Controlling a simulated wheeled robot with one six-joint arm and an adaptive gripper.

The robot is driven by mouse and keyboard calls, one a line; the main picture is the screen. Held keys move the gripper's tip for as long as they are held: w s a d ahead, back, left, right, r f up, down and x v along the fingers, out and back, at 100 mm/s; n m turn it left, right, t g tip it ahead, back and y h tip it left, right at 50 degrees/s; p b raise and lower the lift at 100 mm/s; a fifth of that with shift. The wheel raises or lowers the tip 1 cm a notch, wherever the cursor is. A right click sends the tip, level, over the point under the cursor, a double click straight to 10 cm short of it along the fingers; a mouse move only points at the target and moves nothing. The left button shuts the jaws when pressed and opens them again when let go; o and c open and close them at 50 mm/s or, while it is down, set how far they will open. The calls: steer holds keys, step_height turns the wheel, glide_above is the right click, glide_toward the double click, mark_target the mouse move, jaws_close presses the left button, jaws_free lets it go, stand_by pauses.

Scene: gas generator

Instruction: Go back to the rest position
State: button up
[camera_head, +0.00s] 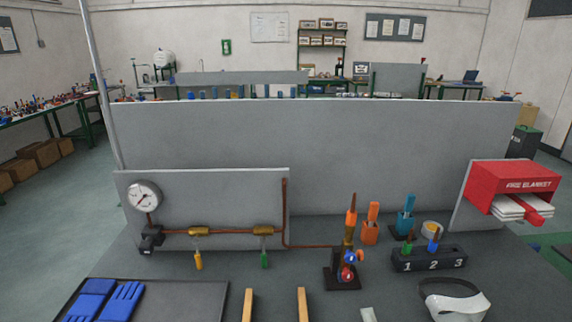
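My gripper and arm do not show in the head camera view. The dark workbench (300,270) is in front of me with a gas panel (215,205) standing at its left. The panel carries a round pressure gauge (143,197) and a copper pipe. A valve with a yellow handle (198,260) and a valve with a green handle (264,259) sit on the pipe. The pipe runs right to a burner (349,245) with an orange top, on a dark base, with red and blue knobs.
A dark tray (205,300) with blue gloves (105,299) lies front left. Two wooden pieces (248,305) (302,304) stand at the front edge. Right are a numbered block (428,260), goggles (455,301) and a red fire blanket box (512,184). A grey partition (330,150) closes the back.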

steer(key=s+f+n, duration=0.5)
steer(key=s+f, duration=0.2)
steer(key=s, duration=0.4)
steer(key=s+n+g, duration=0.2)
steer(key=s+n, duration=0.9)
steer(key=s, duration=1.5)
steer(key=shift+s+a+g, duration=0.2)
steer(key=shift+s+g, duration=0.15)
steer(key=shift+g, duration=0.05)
